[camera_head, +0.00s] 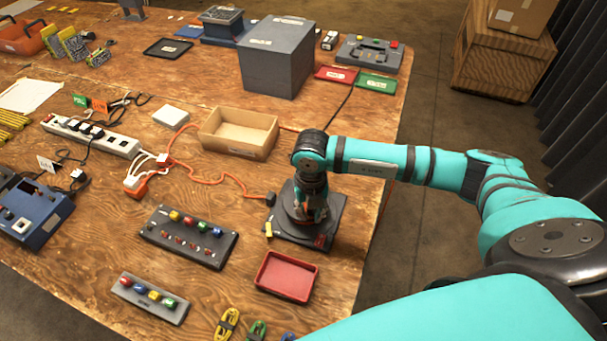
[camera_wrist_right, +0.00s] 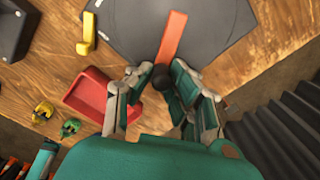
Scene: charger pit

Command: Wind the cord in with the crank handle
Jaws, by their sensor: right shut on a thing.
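The dark grey reel unit (camera_head: 328,228) stands near the table's right edge. In the right wrist view, its dark top (camera_wrist_right: 215,22) carries an orange crank arm (camera_wrist_right: 173,38) ending in a black knob (camera_wrist_right: 160,80). My right gripper (camera_head: 308,214) is over the unit. In the right wrist view, its fingers (camera_wrist_right: 160,90) are shut around the knob, one on each side. An orange cord (camera_head: 210,181) lies loosely curved on the table, with a black plug (camera_head: 270,198) at the unit's left side. The cord's drum is hidden beneath my gripper. My left gripper is not in view.
A red tray (camera_head: 287,276) lies just in front of the unit, and a yellow piece (camera_head: 268,229) is at its left edge. A cardboard tray (camera_head: 238,134) is behind. A button panel (camera_head: 188,238) stands left. The table edge is close on the right.

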